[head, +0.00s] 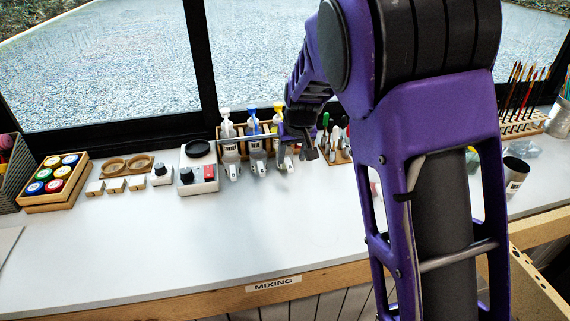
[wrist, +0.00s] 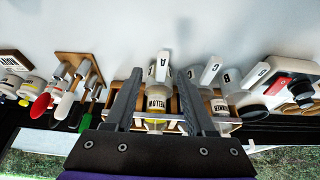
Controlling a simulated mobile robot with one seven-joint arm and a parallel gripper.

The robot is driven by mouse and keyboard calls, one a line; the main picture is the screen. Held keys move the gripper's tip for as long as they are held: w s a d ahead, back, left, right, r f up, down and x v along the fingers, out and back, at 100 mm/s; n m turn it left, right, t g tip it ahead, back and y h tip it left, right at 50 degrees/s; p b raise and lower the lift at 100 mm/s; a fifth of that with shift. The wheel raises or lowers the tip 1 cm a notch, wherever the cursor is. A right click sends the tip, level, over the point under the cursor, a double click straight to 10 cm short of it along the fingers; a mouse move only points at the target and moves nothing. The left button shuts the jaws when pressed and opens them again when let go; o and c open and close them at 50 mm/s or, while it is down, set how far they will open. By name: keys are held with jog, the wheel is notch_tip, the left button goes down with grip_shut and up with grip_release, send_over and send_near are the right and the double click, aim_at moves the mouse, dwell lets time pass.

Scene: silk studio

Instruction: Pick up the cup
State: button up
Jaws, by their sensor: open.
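A small scale (head: 198,178), a crate of colour jars (head: 55,183) and a brush rack (head: 520,125) line the back. The bench front (head: 250,235) is clear left of my arm.

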aim_at(290, 165)
jog(key=x, duration=0.5)
jog(key=shift+s+f+b, duration=0.15)
jog(key=shift+s+b, duration=0.1)
jog(key=shift+b, duration=0.15)
grip_shut()
